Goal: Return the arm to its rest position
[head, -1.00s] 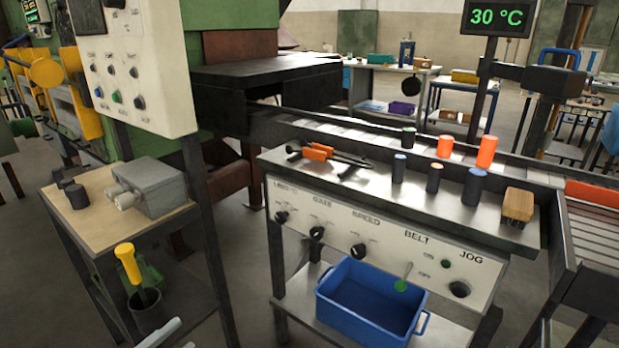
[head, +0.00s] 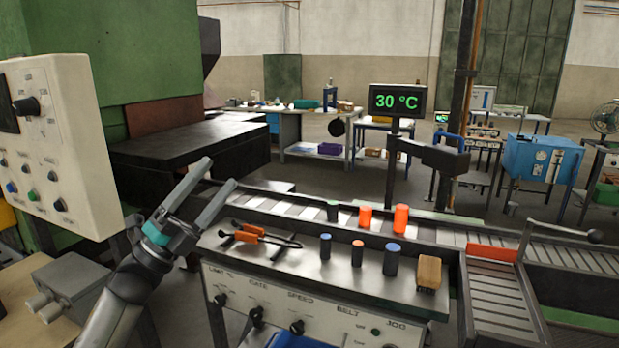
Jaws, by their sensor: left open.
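My left gripper (head: 203,194) is raised in front of the left end of the control bench (head: 312,266), its arm coming in from the lower left. Its two long grey fingers are spread apart with nothing between them. From this view the fingers overlap the left end of the conveyor and the area by the furnace's dark shelf (head: 180,140). I cannot tell whether they touch anything. My right gripper is not in view.
On the bench lie orange-handled tongs (head: 250,233), several small cylinders with coloured tops such as a blue-topped one (head: 391,259), and a brown block (head: 429,272). Orange billets (head: 401,218) stand behind them. A control box (head: 62,150) stands at left. A display (head: 397,101) reads 30 °C.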

